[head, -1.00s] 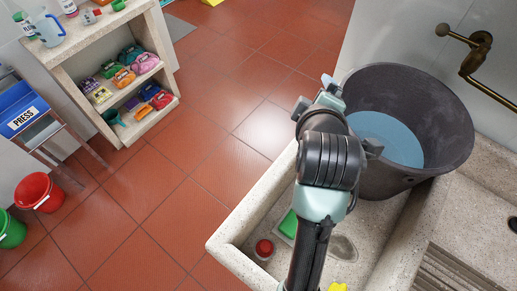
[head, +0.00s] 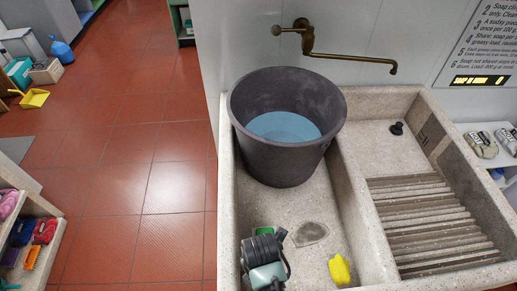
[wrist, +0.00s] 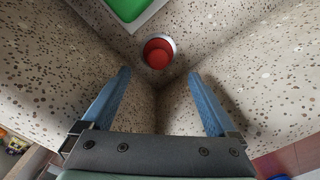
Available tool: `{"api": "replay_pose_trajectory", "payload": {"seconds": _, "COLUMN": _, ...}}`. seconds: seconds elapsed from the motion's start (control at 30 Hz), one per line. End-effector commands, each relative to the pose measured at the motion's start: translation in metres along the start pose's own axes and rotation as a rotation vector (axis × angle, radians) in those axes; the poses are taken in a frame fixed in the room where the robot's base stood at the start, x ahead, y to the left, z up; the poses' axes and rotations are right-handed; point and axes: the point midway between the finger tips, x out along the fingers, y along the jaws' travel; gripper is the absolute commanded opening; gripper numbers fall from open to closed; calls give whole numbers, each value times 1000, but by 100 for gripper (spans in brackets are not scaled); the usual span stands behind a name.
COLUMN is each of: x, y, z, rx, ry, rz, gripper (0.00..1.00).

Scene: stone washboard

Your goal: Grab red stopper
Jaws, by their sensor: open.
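The red stopper (wrist: 158,55) shows in the wrist view as a round red piece with a pale rim, in the corner of the speckled stone basin. My gripper (wrist: 159,76) is open, with its two blue fingers spread to either side just below the stopper in the picture. Nothing is between the fingers, and I cannot tell how far above the stopper they are. In the head view my arm (head: 264,262) reaches down into the near left end of the basin and the stopper does not show.
A green piece (wrist: 125,8) on a pale base lies close to the stopper. Basin walls (wrist: 45,95) rise close on both sides. A dark tub of blue water (head: 280,165), a yellow item (head: 340,269) and a ridged washboard (head: 435,222) are further off.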

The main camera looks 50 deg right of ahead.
Motion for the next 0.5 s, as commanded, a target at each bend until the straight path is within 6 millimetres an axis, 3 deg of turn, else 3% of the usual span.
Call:
{"api": "replay_pose_trajectory", "payload": {"seconds": 0.27, "x": 21, "y": 1, "z": 2, "rx": 1, "ry": -2, "rz": 2, "gripper": 93}}
{"api": "replay_pose_trajectory", "payload": {"seconds": 0.5, "x": 53, "y": 4, "z": 7, "rx": 3, "ry": -1, "rz": 1, "gripper": 93}}
